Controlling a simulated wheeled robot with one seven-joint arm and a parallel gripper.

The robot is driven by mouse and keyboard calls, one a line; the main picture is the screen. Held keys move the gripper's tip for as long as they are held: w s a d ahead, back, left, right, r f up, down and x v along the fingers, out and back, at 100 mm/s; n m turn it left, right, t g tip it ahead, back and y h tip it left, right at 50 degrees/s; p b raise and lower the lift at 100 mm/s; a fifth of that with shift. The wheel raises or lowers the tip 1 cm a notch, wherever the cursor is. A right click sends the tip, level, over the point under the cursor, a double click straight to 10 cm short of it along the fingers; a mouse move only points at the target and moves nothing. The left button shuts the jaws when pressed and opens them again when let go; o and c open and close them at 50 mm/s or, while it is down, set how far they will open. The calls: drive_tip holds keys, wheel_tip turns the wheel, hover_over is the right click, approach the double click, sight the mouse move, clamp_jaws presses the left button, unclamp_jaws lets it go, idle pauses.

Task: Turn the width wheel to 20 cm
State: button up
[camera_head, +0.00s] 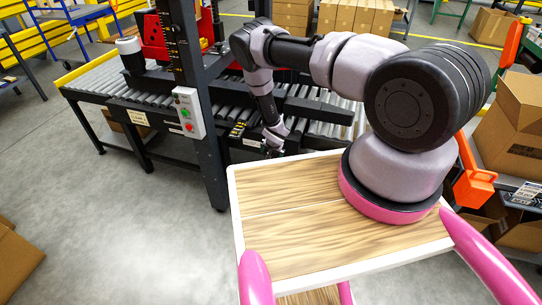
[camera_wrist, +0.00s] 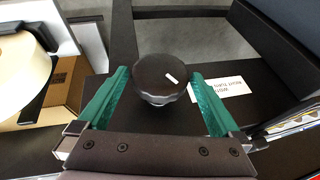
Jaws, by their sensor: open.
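The width wheel (camera_wrist: 160,79) is a dark round knob with a short white mark on its top, in the middle of the wrist view. My gripper (camera_wrist: 160,98) is open, with one green finger on each side of the knob and visible gaps between. A white label (camera_wrist: 212,90) with printed text lies right of the knob, partly behind the right finger. In the head view my gripper (camera_head: 275,140) is at the near side of the machine's roller conveyor (camera_head: 110,80). The knob cannot be made out there. No scale reading is legible.
A control box (camera_head: 188,112) with green and red buttons is on the dark post left of my arm. The wrist view shows a tape roll (camera_wrist: 25,70) and a cardboard box (camera_wrist: 62,92) at left. Open grey floor (camera_head: 110,220) lies at front left.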

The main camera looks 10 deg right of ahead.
drive_tip(key=shift+x, duration=1.2)
drive_tip(key=c, duration=1.1)
drive_tip(key=shift+h, duration=0.3)
drive_tip(key=n+g+h, duration=0.1)
drive_tip(key=g+h, duration=0.1)
drive_tip(key=h, duration=0.1)
drive_tip(key=shift+a, duration=0.1)
drive_tip(key=g+h, duration=0.1)
drive_tip(key=h, duration=0.2)
drive_tip(key=shift+n+g, duration=0.3)
drive_tip(key=shift+n+g+h, duration=0.3)
drive_tip(key=shift+g+h, duration=0.2)
drive_tip(key=shift+h, duration=0.5)
